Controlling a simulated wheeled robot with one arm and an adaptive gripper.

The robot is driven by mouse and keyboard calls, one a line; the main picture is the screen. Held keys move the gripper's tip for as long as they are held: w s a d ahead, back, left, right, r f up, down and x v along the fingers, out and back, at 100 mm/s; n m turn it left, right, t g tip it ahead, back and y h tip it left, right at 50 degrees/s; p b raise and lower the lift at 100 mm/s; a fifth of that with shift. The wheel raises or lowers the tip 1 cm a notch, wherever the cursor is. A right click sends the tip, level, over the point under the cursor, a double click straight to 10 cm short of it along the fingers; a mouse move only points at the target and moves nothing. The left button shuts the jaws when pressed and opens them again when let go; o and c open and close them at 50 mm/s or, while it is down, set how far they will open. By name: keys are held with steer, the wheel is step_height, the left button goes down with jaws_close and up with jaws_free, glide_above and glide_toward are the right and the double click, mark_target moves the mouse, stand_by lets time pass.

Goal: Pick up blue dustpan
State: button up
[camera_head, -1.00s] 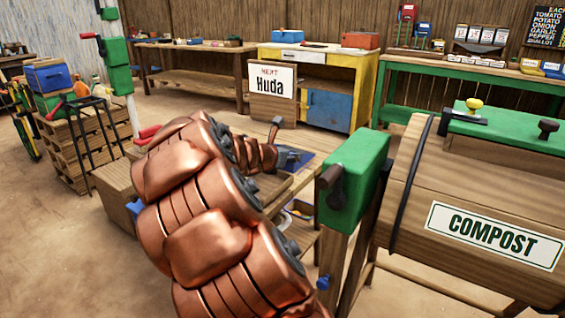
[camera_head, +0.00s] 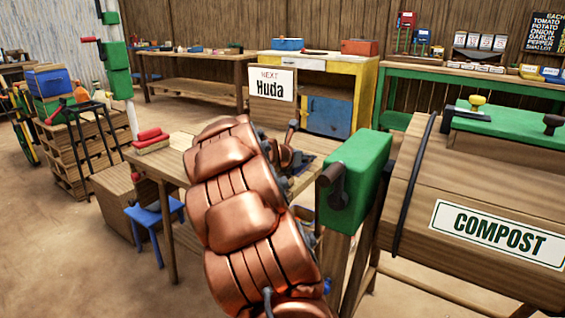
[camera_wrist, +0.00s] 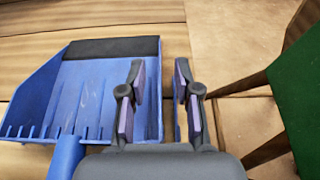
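The blue dustpan (camera_wrist: 92,92) lies on a wooden plank surface in the wrist view, with a dark strip along its far edge and its blue handle toward the bottom left. My gripper (camera_wrist: 160,70) is open. Its left finger is over the pan's right part and its right finger is outside the right wall, so that wall lies between them. I cannot tell whether either finger touches it. In the head view my copper-coloured arm covers much of the wooden table (camera_head: 172,170), and the dustpan and gripper are mostly hidden.
A red stack (camera_head: 150,141) lies on the table's left end. A blue stool (camera_head: 153,212) is below.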

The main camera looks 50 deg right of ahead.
jaws_close()
steer(key=shift+r, duration=0.15)
stand_by(0.5)
